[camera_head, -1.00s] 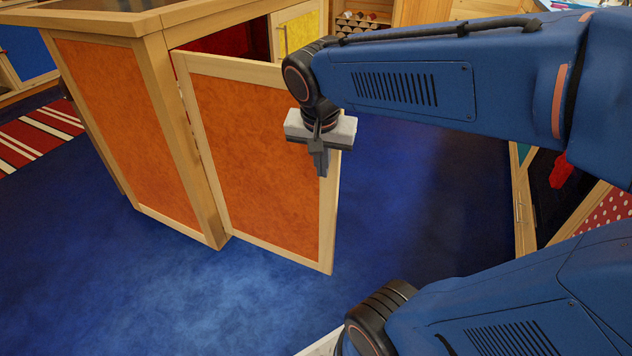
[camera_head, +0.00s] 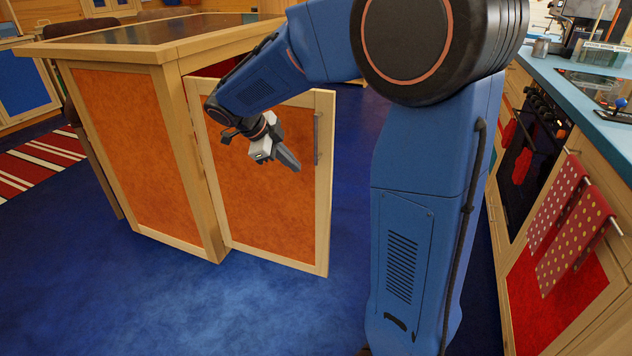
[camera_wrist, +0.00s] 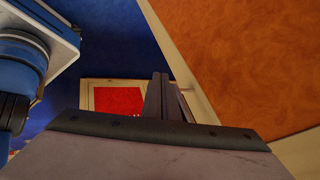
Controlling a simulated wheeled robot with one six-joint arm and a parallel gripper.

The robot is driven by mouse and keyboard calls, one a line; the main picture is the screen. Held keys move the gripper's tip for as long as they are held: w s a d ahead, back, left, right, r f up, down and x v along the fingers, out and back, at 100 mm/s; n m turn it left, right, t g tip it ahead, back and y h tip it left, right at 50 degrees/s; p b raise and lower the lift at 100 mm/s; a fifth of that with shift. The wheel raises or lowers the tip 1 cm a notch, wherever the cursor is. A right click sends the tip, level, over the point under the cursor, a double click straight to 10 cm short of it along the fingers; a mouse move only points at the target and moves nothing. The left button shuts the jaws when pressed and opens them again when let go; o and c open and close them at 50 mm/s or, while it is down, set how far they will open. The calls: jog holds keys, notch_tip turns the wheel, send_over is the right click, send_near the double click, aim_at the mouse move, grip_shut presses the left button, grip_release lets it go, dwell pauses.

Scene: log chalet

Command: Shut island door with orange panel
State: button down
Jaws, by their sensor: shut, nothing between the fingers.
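The island door with the orange panel (camera_head: 257,218) stands ajar, swung out from the island (camera_head: 140,140). Its hinge side is at the left and its free edge at the right. A vertical bar handle (camera_head: 316,138) is near the upper free edge. My gripper (camera_head: 294,166) is shut and empty, in front of the upper part of the panel, left of the handle. Contact with the door cannot be told. In the wrist view, my shut fingers (camera_wrist: 158,95) point forward, and an orange panel with a pale frame (camera_wrist: 245,60) fills the right side.
A counter with drawers, an oven (camera_head: 528,150) and hanging polka-dot towels (camera_head: 572,225) stands at the right. Blue floor (camera_head: 150,310) is clear in front of the island. A striped rug (camera_head: 35,160) lies at the left. My arm hides part of the door top.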

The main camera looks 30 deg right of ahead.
jog(key=m, duration=0.1)
send_near(323, 182)
notch_tip(323, 182, down, 3)
jog(key=s, duration=0.3)
jog(key=shift+w+d+f, duration=0.1)
jog(key=shift+w+d, duration=0.15)
jog(key=shift+w, duration=0.2)
jog(key=shift+w+d+f, duration=0.1)
jog(key=shift+w+d, duration=0.15)
jog(key=shift+w, duration=0.25)
jog(key=shift+w+d+r, duration=0.1)
jog(key=shift+w+d, duration=0.5)
jog(key=shift+d, duration=0.1)
